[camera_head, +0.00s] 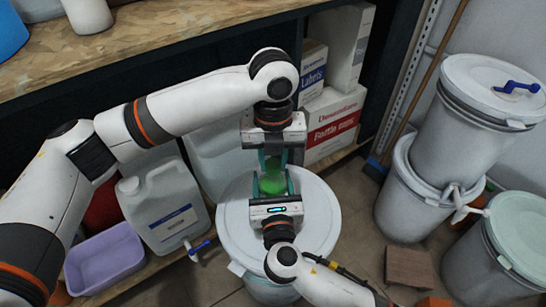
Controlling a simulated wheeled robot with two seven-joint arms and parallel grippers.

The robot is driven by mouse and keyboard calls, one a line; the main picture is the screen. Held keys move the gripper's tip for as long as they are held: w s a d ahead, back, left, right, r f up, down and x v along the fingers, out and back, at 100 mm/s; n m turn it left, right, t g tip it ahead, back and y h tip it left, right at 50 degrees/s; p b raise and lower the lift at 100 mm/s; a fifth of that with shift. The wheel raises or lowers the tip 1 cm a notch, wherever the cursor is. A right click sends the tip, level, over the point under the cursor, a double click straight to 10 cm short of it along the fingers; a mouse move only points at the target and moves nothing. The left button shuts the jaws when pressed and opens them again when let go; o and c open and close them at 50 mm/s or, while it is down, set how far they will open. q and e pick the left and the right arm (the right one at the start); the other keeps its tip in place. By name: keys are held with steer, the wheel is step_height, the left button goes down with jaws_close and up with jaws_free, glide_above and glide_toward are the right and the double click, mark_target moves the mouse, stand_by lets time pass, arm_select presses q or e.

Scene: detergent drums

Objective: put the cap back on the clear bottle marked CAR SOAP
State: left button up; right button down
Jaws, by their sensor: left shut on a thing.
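A small bright green rounded thing (272,183) is between my two grippers, above a white drum lid. I cannot tell whether it is the CAR SOAP bottle's contents or its cap; no label can be read. My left gripper (272,160) reaches in from the top with its teal fingers shut on the upper, darker part of the green thing. My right gripper (272,187) reaches up from below, its teal fingers on either side of the green thing. Whether they touch it is unclear. The grippers hide most of the bottle and cap.
The white-lidded drum (320,225) stands beneath the grippers. A white jug (165,205) and a lilac tub (105,262) are at left. Stacked drums (430,190) stand at right, with a brown block (410,267) on the floor. A wooden shelf (150,40) runs across the top left.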

arm_select(q)
steer(key=o, duration=1.2)
steer(key=shift+c, duration=0.2)
step_height(320, 180, up, 12)
arm_select(e)
steer(key=shift+c, duration=1.8)
jaws_free()
steer(key=shift+s, duration=0.1)
arm_select(q)
step_height(320, 180, up, 2)
steer(key=shift+r+p, duration=0.1)
steer(key=shift+p, duration=0.95)
arm_select(e)
steer(key=s+d, duration=0.1)
steer(key=s, duration=1)
steer(key=shift+s+d, duration=0.15)
steer(key=shift+s, duration=0.2)
